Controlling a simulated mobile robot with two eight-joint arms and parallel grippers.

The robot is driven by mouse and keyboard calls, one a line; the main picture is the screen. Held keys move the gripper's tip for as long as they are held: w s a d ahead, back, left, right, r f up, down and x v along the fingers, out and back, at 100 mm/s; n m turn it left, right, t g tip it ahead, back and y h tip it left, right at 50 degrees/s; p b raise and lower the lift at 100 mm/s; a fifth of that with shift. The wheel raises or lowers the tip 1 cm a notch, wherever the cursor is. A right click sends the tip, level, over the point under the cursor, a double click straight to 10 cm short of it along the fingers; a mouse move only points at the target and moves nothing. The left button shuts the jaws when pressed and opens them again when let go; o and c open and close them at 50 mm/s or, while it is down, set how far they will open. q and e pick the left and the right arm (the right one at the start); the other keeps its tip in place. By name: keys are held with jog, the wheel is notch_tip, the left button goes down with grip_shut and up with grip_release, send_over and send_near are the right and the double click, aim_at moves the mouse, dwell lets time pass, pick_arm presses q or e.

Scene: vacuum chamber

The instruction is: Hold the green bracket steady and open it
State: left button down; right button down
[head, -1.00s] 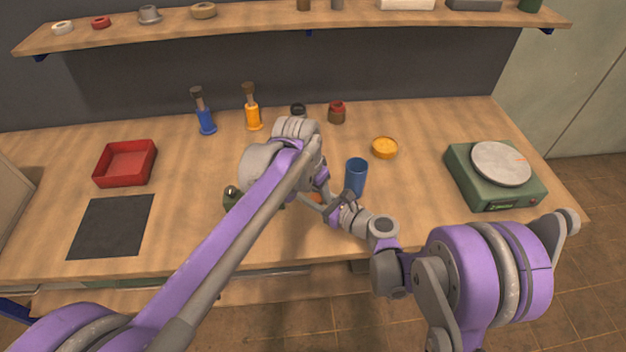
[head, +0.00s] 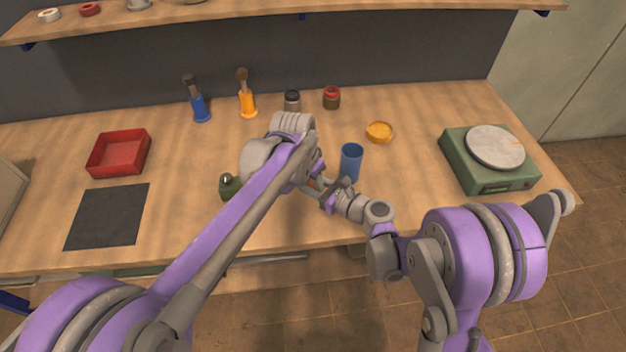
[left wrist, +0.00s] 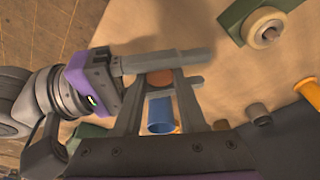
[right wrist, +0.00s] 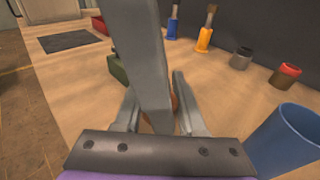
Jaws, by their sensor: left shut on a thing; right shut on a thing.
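A dark green block with a round pale knob (head: 229,187), the only bracket-like green thing I see, lies left of my left forearm, which partly hides it. It also shows in the left wrist view (left wrist: 262,26) and the right wrist view (right wrist: 117,70), apart from both grippers. My left gripper (head: 316,183) is shut on a small round orange piece (left wrist: 160,78). My right gripper (head: 324,188) meets it from the right and is shut on the same piece, its fingers crossing the left ones. The orange piece is mostly hidden; whether it joins the green block I cannot tell.
A blue cup (head: 350,162) stands close behind the grippers. A yellow dish (head: 379,132), two jars, two handled tools, a red tray (head: 119,155), a dark mat (head: 107,216) and a green scale (head: 487,180) stand around. The table's front is mostly clear.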

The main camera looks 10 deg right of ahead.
jog(key=shift+c, duration=2.1)
grip_release()
jog(key=shift+w, duration=0.1)
